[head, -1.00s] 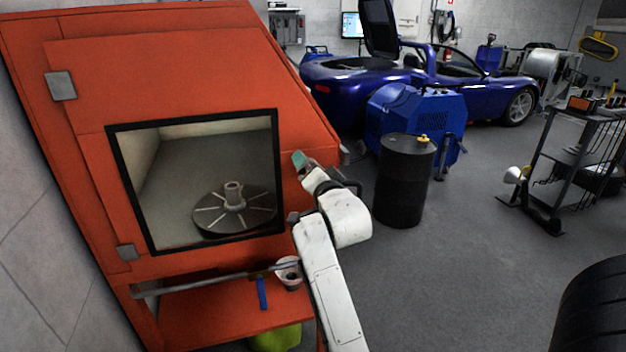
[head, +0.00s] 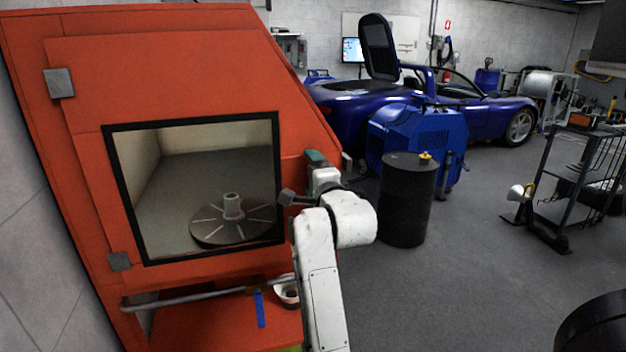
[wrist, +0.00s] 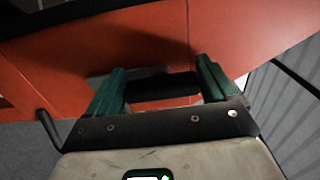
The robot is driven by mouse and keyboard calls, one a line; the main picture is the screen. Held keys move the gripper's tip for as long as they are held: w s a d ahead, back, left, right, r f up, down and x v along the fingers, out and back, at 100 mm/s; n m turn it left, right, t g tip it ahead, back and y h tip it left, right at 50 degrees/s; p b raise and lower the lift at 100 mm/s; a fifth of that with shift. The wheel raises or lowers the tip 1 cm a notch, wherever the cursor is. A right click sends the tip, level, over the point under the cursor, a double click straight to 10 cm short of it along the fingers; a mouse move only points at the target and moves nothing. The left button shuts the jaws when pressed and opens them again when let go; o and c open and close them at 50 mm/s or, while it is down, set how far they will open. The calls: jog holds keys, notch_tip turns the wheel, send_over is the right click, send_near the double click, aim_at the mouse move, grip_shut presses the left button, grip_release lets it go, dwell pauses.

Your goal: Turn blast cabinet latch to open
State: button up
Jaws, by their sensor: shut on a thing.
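The orange blast cabinet (head: 180,85) fills the left of the head view, with a black-framed window (head: 195,165) in its door. My gripper (head: 314,157), with green fingers, is at the right edge of the door, beside the window. In the wrist view my gripper (wrist: 160,84) has a finger on each side of a dark bar, the latch (wrist: 163,88), in front of the orange panel. It is shut on this bar. In the head view my gripper and wrist hide most of the latch area. The door looks closed against the cabinet.
A black drum (head: 407,205) stands right of my arm, with a blue machine (head: 420,135) and a blue car (head: 470,105) behind. A dark cart (head: 580,180) is at the right. A tyre (head: 595,325) is at lower right. The floor between is clear.

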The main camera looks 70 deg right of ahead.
jog(key=shift+f+m, duration=0.1)
jog(key=shift+m, duration=0.2)
jog(key=o, duration=0.8)
jog(key=shift+o, duration=0.2)
jog(key=b+v, duration=0.1)
jog(key=v, duration=0.9)
jog(key=shift+s+a, duration=0.25)
jog(key=shift+s, duration=0.1)
